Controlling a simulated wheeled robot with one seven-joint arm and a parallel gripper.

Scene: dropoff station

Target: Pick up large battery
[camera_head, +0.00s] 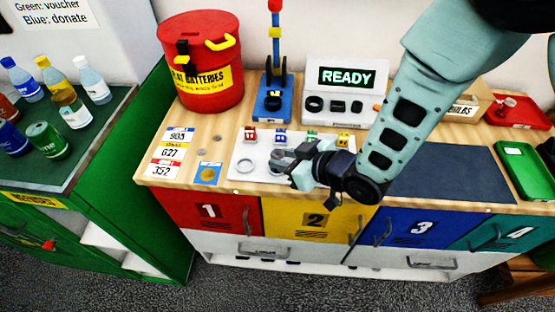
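I cannot make out a large battery for certain. My gripper (284,158) is low over the white board (244,178) at the middle of the wooden counter. Its fingers look grey and small; whether they are apart or hold something is unclear. The gripper and wrist hide the right part of the board. Small red (250,134), blue (281,136) and yellow (343,139) pieces stand along the board's back edge. A grey ring shape (245,166) lies at its front left.
A red batteries bin (201,62) with a yellow handle stands at the back left. A white device (345,80) reading READY is behind the board, beside a blue-based stand (272,107). A dark mat (450,172) lies bare at right, next to a green tray (525,172).

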